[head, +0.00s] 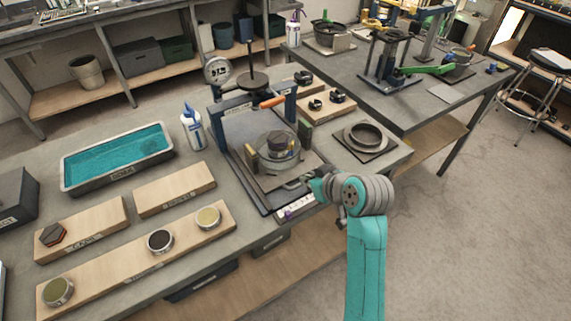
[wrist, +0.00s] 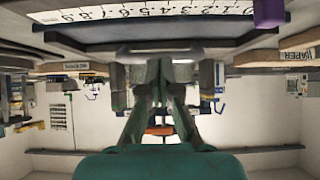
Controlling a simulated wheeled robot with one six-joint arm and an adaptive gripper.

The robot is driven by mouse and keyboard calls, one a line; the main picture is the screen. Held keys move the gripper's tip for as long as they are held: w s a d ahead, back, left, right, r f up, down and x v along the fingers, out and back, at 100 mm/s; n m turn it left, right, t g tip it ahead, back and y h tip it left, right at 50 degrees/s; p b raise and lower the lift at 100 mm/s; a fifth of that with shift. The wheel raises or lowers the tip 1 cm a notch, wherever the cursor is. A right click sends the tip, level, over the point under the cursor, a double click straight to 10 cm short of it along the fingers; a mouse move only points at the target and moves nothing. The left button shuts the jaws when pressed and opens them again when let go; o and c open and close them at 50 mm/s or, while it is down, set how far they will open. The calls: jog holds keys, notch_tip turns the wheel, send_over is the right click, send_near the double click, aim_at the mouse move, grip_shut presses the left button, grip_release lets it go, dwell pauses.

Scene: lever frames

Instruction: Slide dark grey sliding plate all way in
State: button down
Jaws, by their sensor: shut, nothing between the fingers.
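The dark grey sliding plate (head: 262,183) lies on the bed of a blue-framed press (head: 291,106) and sticks out toward the table's front. A clear round dish with a dark cylinder (head: 277,144) stands on it. A white scale strip (head: 297,207) with a purple marker (head: 287,214) runs along the bed's front; both show at the top of the wrist view, the strip (wrist: 150,12) and the marker (wrist: 268,12). My gripper (head: 306,181) is shut and empty at the plate's front edge. In the wrist view its fingertips (wrist: 165,62) are close to a grey bar; contact is unclear.
A round ring on a square base (head: 365,139) stands right of the press. Wooden boards with small round pots (head: 140,250), a teal-filled tray (head: 118,158) and a spray bottle (head: 193,128) are to the left. Floor at front right is clear.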

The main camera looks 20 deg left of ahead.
aim_at(283, 150)
jog(key=shift+w+a, duration=1.35)
jog(key=shift+a, duration=0.35)
jog(key=shift+w+a, duration=1.35)
jog(key=shift+a, duration=0.4)
jog(key=shift+w+a, duration=1.35)
jog(key=shift+a, duration=0.35)
jog(key=shift+s+d+f+v, duration=0.1)
jog(key=shift+d+f+v, duration=0.1)
jog(key=shift+v, duration=0.9)
jog(key=shift+s+d+f+v, duration=0.1)
jog(key=shift+f+v, duration=0.1)
jog(key=shift+v, duration=0.85)
jog(key=shift+s+d+f+v, duration=0.1)
jog(key=shift+f+v, duration=0.1)
jog(key=shift+v, duration=0.9)
